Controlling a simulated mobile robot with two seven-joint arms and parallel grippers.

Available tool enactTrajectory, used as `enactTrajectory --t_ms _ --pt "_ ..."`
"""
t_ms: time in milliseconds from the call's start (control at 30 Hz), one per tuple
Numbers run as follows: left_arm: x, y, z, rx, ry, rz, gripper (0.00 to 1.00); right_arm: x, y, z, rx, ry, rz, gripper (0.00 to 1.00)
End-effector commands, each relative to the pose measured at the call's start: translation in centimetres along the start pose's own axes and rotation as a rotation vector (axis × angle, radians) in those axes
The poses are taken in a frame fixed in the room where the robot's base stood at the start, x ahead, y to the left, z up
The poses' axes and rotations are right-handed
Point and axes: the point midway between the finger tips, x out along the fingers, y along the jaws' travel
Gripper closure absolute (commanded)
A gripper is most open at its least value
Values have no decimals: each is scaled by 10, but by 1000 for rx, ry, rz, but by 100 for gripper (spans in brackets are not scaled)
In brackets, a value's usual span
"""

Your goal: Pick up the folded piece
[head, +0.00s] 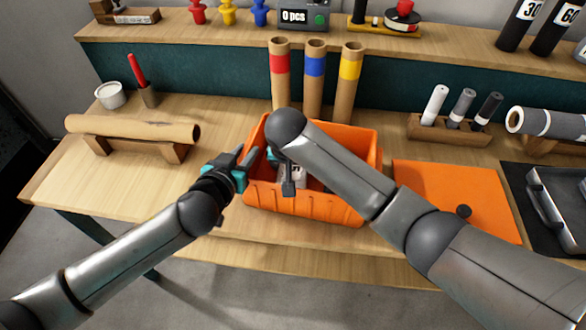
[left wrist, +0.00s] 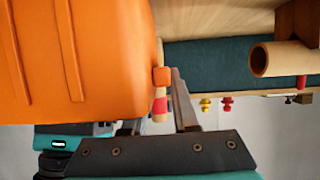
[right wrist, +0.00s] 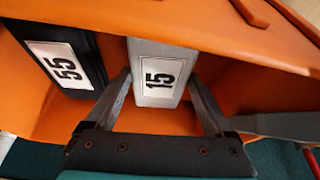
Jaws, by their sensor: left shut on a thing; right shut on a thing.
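I cannot make out a folded piece in any view. An orange bin (head: 310,205) stands on the bench and its wall fills the left of the left wrist view (left wrist: 80,60). My left gripper (head: 252,158) is at the bin's left side, shut on its rim; the exact contact is partly hidden. My right arm hides much of the bin's inside in the head view.
A brown roll on a cradle (head: 130,128) is at left. Three banded tubes (head: 315,75) stand behind the bin. A rack of small rolls (head: 450,130) is at right.

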Motion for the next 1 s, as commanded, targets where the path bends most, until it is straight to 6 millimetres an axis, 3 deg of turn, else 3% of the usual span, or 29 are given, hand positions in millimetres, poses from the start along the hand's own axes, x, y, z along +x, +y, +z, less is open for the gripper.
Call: enactTrajectory --t_ms 267,367,800,1000 --pt "0 0 1 -1 -2 1 100 -15 -1 -7 1 4 -4 78" --pt "0 0 1 -1 -2 1 100 -33 -2 -15 2 5 -5 78" --pt "0 0 1 -1 -2 1 100 -147 -1 -61 0 6 -5 78" --pt "0 0 1 -1 -2 1 100 -162 0 -68 -2 5 -1 78"
